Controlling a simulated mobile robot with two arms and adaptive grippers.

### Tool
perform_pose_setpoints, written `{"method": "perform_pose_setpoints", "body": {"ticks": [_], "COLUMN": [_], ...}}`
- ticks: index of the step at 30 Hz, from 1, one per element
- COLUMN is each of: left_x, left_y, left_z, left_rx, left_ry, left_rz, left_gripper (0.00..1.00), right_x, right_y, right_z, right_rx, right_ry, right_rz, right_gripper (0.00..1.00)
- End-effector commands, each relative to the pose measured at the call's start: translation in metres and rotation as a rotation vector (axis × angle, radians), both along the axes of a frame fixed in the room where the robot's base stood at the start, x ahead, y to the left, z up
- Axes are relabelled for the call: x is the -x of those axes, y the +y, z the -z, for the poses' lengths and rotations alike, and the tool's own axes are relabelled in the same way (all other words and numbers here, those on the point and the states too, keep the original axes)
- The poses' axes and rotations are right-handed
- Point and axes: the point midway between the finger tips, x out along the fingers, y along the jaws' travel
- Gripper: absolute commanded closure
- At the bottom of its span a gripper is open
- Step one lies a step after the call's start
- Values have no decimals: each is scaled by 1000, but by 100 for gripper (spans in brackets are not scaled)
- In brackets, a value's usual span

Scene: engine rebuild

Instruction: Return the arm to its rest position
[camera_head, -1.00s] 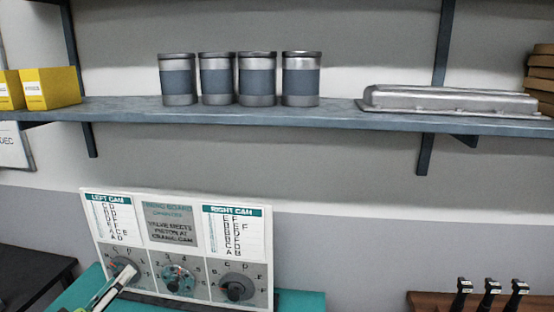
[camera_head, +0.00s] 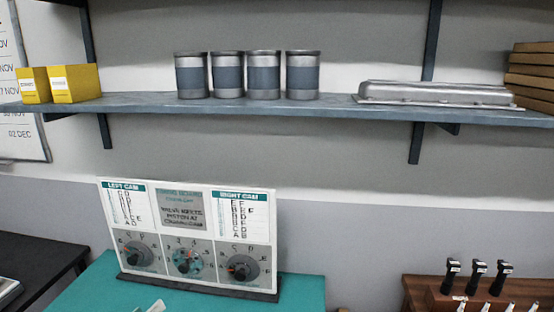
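Neither of my grippers can be made out in the head view. A small pale piece (camera_head: 156,306) shows at the bottom edge, in front of the timing board; I cannot tell whether it is part of my arm. The timing board (camera_head: 188,240) stands upright on a teal surface (camera_head: 300,293). It has a left cam list, a right cam list and three dials: left (camera_head: 138,256), middle (camera_head: 187,262) and right (camera_head: 242,268). Nothing covers the dials.
A wall shelf (camera_head: 250,111) holds yellow boxes (camera_head: 74,83), several metal cylinders (camera_head: 302,75), a silver cover (camera_head: 435,93) and stacked brown boxes (camera_head: 530,75). A wooden rack (camera_head: 420,291) with black-topped parts stands at lower right. A dark table (camera_head: 40,255) is at left.

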Motion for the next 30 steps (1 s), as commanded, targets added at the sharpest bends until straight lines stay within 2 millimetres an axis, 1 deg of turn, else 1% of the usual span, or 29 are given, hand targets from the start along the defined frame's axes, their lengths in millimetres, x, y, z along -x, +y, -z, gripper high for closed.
{"method": "perform_pose_setpoints", "body": {"ticks": [1,5,7,8,9,11,12,13,15,18,21,27,30], "left_x": [7,32,51,62,78,106,125,137,165,198,228,282,277], "left_y": [-11,-39,-56,-64,-74,-88,-94,-98,-103,-105,-104,-98,-97], "left_z": [11,45,66,77,91,112,124,131,144,154,160,162,199], "left_rx": [-25,-114,-174,-205,-248,-322,-369,-399,-464,-535,-593,-676,-680], "left_ry": [33,135,205,244,296,383,440,478,561,659,748,908,921], "left_rz": [21,84,124,144,172,213,235,250,276,298,311,319,323], "left_gripper": [54,54,54,54,54,54,54,54,54,54,54,54,54], "right_x": [-4,-6,-4,-3,-1,3,5,6,7,7,7,7,6], "right_y": [0,0,0,0,0,0,0,0,0,-1,-1,-1,-1], "right_z": [0,0,0,0,0,0,0,0,0,0,0,0,14], "right_rx": [0,-1,-1,0,0,0,0,1,1,1,1,1,1], "right_ry": [-5,-9,-7,-5,-2,3,5,7,9,9,9,9,7], "right_rz": [0,0,0,0,0,0,0,0,0,0,0,0,0], "right_gripper": [60,60,60,60,60,60,60,60,60,60,60,60,60]}}
